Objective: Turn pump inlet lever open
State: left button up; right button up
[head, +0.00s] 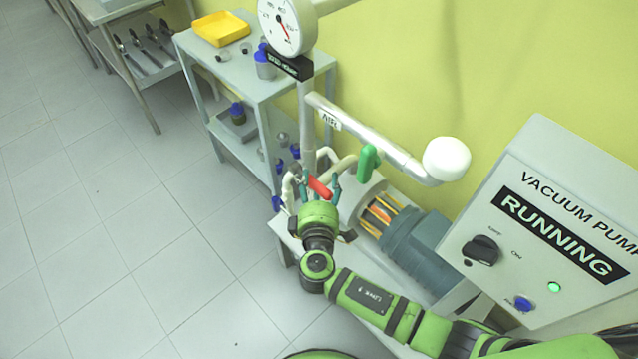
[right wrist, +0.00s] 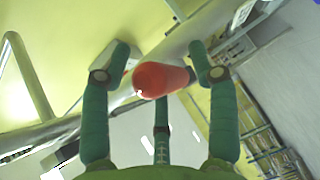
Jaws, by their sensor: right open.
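A red lever (head: 319,187) sits on the pipework by the vacuum pump, taken here as the pump inlet lever. My right gripper (head: 321,182) is at it, with its teal fingers on either side. In the right wrist view the red lever's rounded end (right wrist: 162,79) points toward the camera, between the spread fingertips of my right gripper (right wrist: 160,65). Gaps show on both sides, so the gripper is open around the lever and not closed on it. The lever's pivot is hidden. My left gripper is not in view.
A green lever (head: 368,162) stands close by, below the pipe labelled AIR (head: 365,133). The pump motor (head: 418,243) and a control box reading RUNNING (head: 560,230) are to the right. A pressure gauge (head: 286,24) and a shelf (head: 262,90) stand behind. Floor at left is clear.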

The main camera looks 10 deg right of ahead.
aim_at(314, 179)
grip_shut()
jog(key=shift+r+p, duration=0.3)
jog(key=shift+p, duration=0.2)
jog(key=r+n+g+p, duration=0.1)
jog(key=p, duration=0.2)
jog(key=r+n+g+p, duration=0.1)
jog(key=p, duration=0.3)
jog(key=w+r+n+g+h+p, duration=0.1)
jog(key=g+p, duration=0.1)
jog(key=p, duration=0.2)
jog(key=shift+a+r, duration=0.35)
jog(key=shift+r, duration=0.05)
jog(key=shift+w+a+n+g+h+p, duration=0.25)
jog(key=shift+g+p, duration=0.35)
jog(key=shift+p, duration=0.3)
jog(key=shift+d, duration=0.15)
jog(key=shift+s, duration=0.1)
grip_release()
jog(key=shift+r, duration=0.1)
